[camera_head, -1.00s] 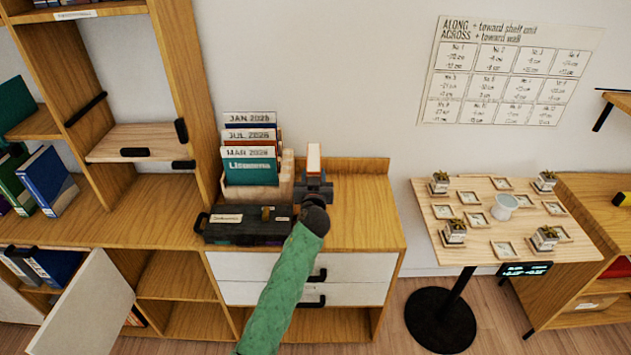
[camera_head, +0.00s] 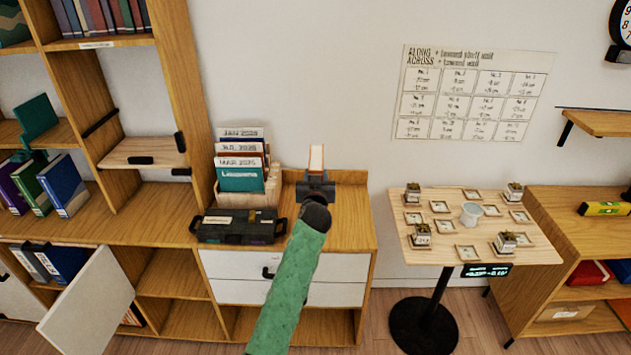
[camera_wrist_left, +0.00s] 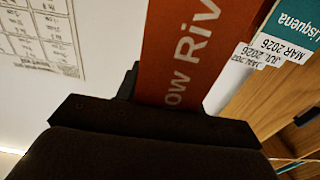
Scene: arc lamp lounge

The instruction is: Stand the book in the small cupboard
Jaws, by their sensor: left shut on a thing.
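My left gripper (camera_head: 316,186), on the green-sleeved arm, is shut on an orange-red book with a pale page edge (camera_head: 316,158). It holds the book upright above the low drawer unit, right of the file box. In the left wrist view the book (camera_wrist_left: 185,50) rises from the dark jaws, with part of a white title, "ow Riv", showing; its far end is out of frame. A low compartment at left, perhaps the small cupboard, has its white door (camera_head: 88,298) standing open. Blue and grey books (camera_head: 62,262) stand inside it. My right gripper is not in view.
A file box with dated cards (camera_head: 240,180) and a dark case (camera_head: 237,227) stand on the drawer unit (camera_head: 345,222). Tall shelf uprights (camera_head: 178,80) rise at left. A round-based table (camera_head: 400,240) with small pots is at right.

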